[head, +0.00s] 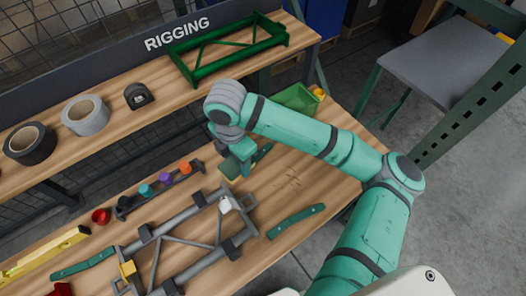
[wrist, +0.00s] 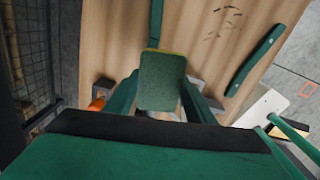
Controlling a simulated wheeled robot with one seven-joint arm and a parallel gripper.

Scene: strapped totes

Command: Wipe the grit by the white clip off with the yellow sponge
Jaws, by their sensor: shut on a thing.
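My gripper (head: 238,160) is shut on the yellow sponge (head: 229,171), above the bench beyond the grey frame. In the wrist view the sponge (wrist: 162,82) shows a dark green face with a thin yellow edge, between my fingers. The grit (head: 291,181) is a patch of thin dark marks on bare wood, right of the clip and of my gripper. It shows at the top of the wrist view (wrist: 223,20), apart from the sponge.
The grey frame (head: 180,241) with dark straps fills the front bench. A green handle (head: 296,221) lies below the grit; another green bar (head: 262,155) lies near my gripper. A rack with coloured knobs (head: 165,180) stands left. A green bin (head: 297,98) is behind.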

